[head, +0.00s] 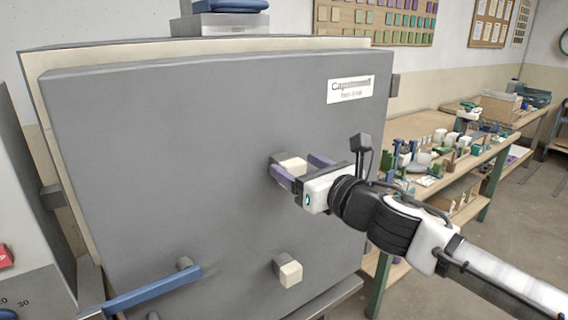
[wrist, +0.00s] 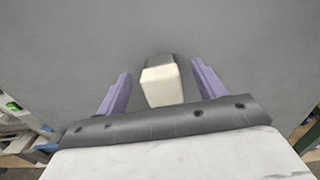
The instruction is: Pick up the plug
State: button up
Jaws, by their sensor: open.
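A cream block-shaped plug (head: 292,165) sticks out of a dark collar on the grey kiln door, near the middle of the head view. It also shows in the wrist view (wrist: 161,86), between the fingers. A second cream plug (head: 290,273) sits lower on the same door. My gripper (head: 300,172) is open, with its purple fingers on either side of the upper plug. In the wrist view, gaps show between the plug and both fingers of my gripper (wrist: 165,88).
The grey door (head: 180,150) fills much of the head view. A blue handle (head: 152,290) juts out at its lower left. A wooden table (head: 470,160) crowded with small items stands to the right, with bare floor beyond.

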jog(key=shift+x, duration=1.4)
jog(key=c, duration=1.1)
